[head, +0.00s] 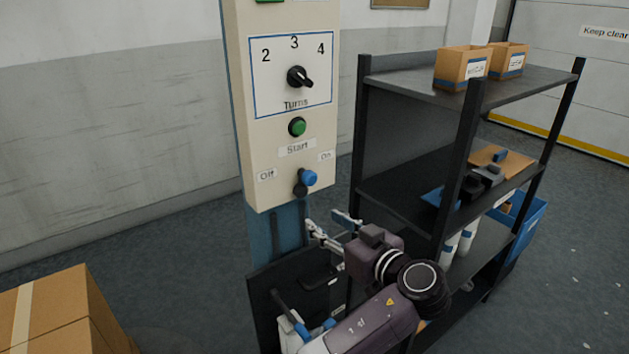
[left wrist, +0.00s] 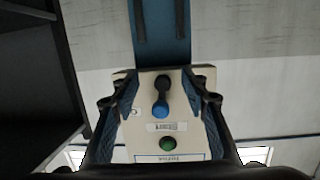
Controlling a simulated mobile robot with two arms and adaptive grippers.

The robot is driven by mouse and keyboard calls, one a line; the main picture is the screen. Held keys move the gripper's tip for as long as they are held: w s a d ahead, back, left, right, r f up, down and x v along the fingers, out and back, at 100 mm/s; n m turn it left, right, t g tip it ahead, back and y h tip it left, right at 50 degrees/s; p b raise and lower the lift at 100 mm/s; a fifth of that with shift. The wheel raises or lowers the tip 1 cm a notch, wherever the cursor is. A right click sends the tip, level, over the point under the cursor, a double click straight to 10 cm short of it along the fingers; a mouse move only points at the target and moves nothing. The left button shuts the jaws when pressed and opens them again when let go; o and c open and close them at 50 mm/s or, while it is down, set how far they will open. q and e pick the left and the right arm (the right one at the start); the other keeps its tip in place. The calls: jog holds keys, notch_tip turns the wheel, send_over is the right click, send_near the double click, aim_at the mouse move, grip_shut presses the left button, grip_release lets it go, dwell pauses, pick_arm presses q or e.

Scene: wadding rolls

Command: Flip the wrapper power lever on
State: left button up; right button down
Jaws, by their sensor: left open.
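The power lever (head: 308,178) has a blue ball end and a dark base, low on a cream control panel (head: 258,140). An "Off" label (head: 267,174) is left of it and an "On" label (head: 325,156) is at its upper right. The ball sits above and slightly right of the base; I cannot tell its exact setting. My left gripper (head: 328,223) is open, below and right of the lever in the head view. In the left wrist view the lever (left wrist: 160,106) appears upside down between the spread fingers (left wrist: 162,102), with no contact visible. My right gripper is not clearly in view.
A green Start button (head: 297,127) and a black Turns knob (head: 299,77) are above the lever. A dark shelf rack (head: 405,195) stands close on the right. A cardboard box (head: 60,310) is at lower left. Floor left of the panel is clear.

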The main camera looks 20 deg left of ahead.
pick_arm(q)
jog(key=n+y, duration=0.2)
send_near(313, 181)
jog(key=x, duration=0.3)
jog(key=shift+t, duration=0.3)
jog(key=p+x, duration=0.2)
jog(key=x, duration=0.4)
jog(key=shift+a+r+p, duration=0.15)
jog(key=shift+a+p, duration=0.1)
jog(key=shift+p, duration=0.15)
jog(key=shift+w+a, duration=0.3)
jog(key=shift+c, duration=0.3)
jog(key=shift+f, duration=0.2)
grip_shut()
